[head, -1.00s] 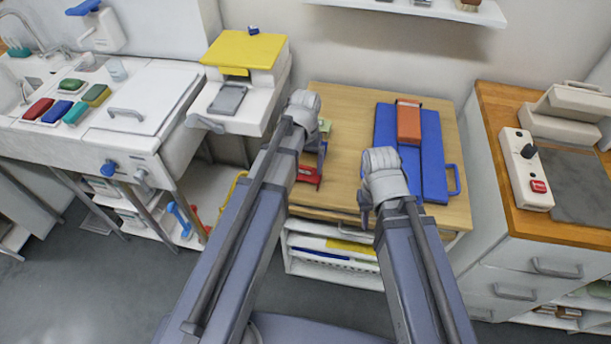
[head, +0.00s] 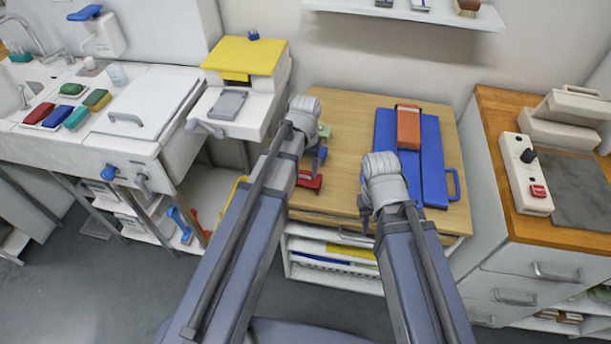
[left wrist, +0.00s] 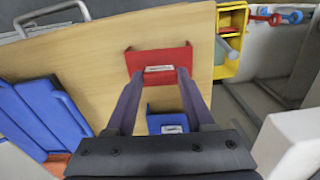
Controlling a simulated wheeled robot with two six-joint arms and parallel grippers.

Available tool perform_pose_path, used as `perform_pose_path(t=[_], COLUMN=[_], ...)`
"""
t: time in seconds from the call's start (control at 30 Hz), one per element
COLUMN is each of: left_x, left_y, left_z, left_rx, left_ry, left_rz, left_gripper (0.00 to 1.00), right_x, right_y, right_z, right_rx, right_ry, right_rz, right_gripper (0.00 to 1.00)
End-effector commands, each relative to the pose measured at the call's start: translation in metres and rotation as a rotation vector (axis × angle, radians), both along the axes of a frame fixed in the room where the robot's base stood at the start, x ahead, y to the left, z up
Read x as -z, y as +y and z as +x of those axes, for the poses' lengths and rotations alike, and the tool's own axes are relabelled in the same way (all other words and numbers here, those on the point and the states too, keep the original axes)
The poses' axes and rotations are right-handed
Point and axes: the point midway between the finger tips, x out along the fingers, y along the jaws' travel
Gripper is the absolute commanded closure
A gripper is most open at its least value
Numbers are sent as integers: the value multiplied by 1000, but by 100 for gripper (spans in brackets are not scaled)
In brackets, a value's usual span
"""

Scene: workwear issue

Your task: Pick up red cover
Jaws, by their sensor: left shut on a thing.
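The red cover (head: 309,181) lies at the left front part of the wooden table top. In the left wrist view the red cover (left wrist: 160,58) is a flat red piece with raised sides and a pale label. My left gripper (left wrist: 158,75) is shut on its near edge, one finger at each side of the label. In the head view my left gripper (head: 316,168) is partly hidden by its own wrist. My right gripper (head: 366,216) hangs over the table's front part, left of the blue folder; its fingertips are hidden by the wrist.
A blue labelled piece (left wrist: 167,122) lies close to the red cover, under my left gripper. The blue folder (head: 432,160) with an orange-brown block (head: 408,128) lies at the table's right. A yellow bin (left wrist: 231,45) is beside the table edge.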

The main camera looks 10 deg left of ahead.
Motion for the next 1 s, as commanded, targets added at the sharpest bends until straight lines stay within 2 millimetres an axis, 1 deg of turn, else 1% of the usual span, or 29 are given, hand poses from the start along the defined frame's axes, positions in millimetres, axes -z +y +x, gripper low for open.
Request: perform_pose_path(t=[0.17,0.37,0.57,0.8,0.9,1.0], left_x=[-2,-15,-40,-78,-91,-99], left_y=[0,0,0,0,0,0], left_z=[0,0,0,0,0,0], left_rx=[0,0,0,0,0,0], left_ry=[0,0,0,0,0,0], left_rz=[0,0,0,0,0,0], left_gripper=[98,98,98,98,98,98], right_x=[-2,-15,-40,-78,-91,-99], right_y=[0,0,0,0,0,0], right_z=[0,0,0,0,0,0], right_rx=[0,0,0,0,0,0], right_ry=[0,0,0,0,0,0], right_rz=[0,0,0,0,0,0], right_gripper=[68,68,68,68,68,68])
